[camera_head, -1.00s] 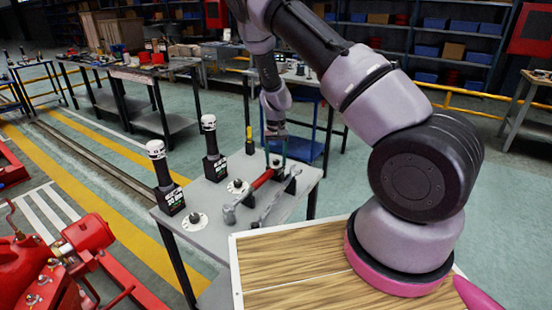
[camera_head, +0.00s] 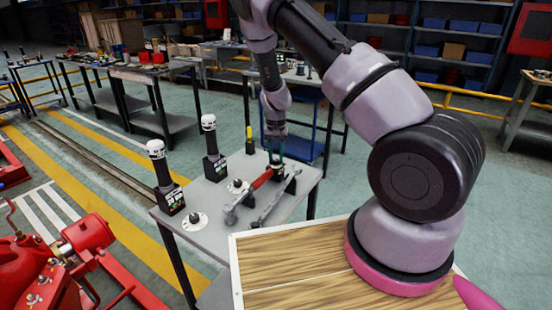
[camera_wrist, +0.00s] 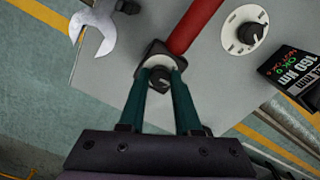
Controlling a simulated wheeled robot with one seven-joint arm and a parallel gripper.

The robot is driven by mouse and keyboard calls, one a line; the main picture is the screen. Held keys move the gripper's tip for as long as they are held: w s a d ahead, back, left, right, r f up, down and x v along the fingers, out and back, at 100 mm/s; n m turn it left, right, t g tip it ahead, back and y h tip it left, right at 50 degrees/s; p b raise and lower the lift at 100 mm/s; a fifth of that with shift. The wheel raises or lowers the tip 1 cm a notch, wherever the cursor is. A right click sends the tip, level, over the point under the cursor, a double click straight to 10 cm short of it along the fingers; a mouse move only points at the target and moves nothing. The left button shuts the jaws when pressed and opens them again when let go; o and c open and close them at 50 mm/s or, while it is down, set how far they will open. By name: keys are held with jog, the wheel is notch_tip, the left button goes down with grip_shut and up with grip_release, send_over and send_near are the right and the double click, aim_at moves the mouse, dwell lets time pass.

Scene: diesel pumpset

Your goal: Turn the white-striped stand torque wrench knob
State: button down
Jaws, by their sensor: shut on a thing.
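The torque wrench with a red handle (camera_head: 263,178) lies on its stand on the grey table. I cannot make out white stripes on the stand.
A second knob on a white dial (camera_wrist: 246,30) stands beside a black display unit (camera_wrist: 291,75). Two black posts with white tops (camera_head: 164,177) (camera_head: 212,148) stand on the left of the table (camera_head: 215,235). An open-ended spanner (camera_wrist: 93,27) lies near the wrench.

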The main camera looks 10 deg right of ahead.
aim_at(276, 160)
jog(key=shift+m, duration=2.2)
jog(key=c, duration=0.6)
grip_release()
notch_tip(276, 160, up, 11)
